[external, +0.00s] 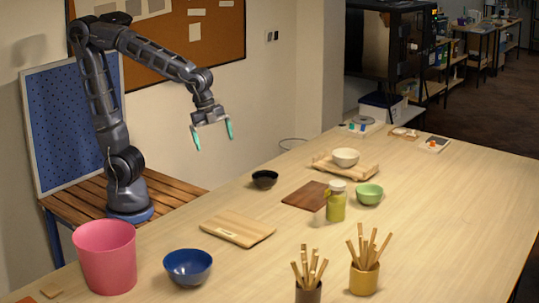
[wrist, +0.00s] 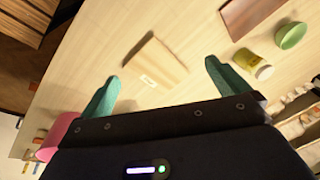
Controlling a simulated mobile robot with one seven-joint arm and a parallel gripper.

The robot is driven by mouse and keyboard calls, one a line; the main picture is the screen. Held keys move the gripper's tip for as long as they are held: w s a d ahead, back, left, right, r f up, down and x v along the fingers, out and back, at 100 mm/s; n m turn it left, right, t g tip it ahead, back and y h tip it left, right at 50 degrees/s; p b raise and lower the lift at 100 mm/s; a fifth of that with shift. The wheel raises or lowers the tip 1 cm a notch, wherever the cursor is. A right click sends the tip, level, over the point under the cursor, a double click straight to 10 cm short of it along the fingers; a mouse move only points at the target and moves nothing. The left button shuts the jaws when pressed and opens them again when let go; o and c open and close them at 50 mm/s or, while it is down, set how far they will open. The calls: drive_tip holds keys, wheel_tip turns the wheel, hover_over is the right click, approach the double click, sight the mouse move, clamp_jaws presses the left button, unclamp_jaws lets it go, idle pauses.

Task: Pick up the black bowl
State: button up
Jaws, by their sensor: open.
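The small black bowl (external: 265,179) stands upright on the table near its far left edge in the external view, between the light board and the dark board. I do not see it in the wrist view. My gripper (external: 212,135) is open and empty, with teal fingers. It hangs in the air up and to the left of the black bowl in the external view, well apart from it.
A cream bowl (external: 345,157) stands on a wooden tray (external: 321,163). A pink bucket (external: 106,258), blue bowl (external: 187,267) and stick-filled cups stand in front.

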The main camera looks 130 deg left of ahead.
drive_tip(key=w+a+f+m+g, duration=0.1)
drive_tip(key=w+a+f+m, duration=0.15)
drive_tip(key=a, duration=0.45)
drive_tip(key=w+a+f+m, duration=0.1)
drive_tip(key=a+f, duration=0.2)
drive_tip(key=a, duration=0.3)
drive_tip(key=m+g+h, duration=0.1)
drive_tip(key=m, duration=0.3)
approach(265, 178)
drive_tip(key=w+d+r, duration=0.2)
drive_tip(key=w+d, duration=0.1)
drive_tip(key=shift+s+f, duration=0.2)
drive_tip(key=shift+f, duration=5.05)
drive_tip(key=c, duration=0.8)
drive_tip(key=shift+r, duration=0.15)
